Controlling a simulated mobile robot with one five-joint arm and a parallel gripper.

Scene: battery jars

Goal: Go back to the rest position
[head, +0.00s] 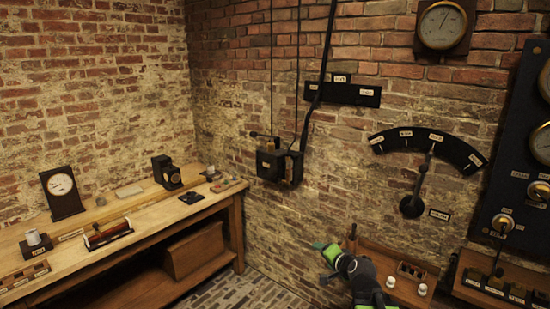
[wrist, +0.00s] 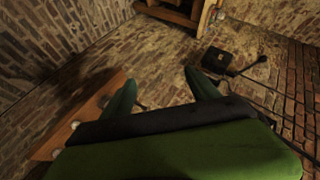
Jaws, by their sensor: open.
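My gripper (head: 323,262) is at the lower middle of the head view, in front of the brick wall and at the left end of a small wooden shelf (head: 376,256). Its green fingers are apart. In the wrist view my gripper (wrist: 160,78) is open, with nothing between the fingertips. Two small white jars (head: 390,282) (head: 422,289) stand on the shelf beside my arm. Part of the shelf is hidden behind my arm. The shelf (wrist: 92,118) also shows at the left of the wrist view, with small pale round things on it.
A black switch box (head: 280,165) hangs on the wall above my gripper. A long wooden bench (head: 150,208) stands at the left with a dial, a white cup (head: 34,238) and other instruments. A dark gauge panel (head: 515,160) is at the right. The brick floor (head: 235,290) between is clear.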

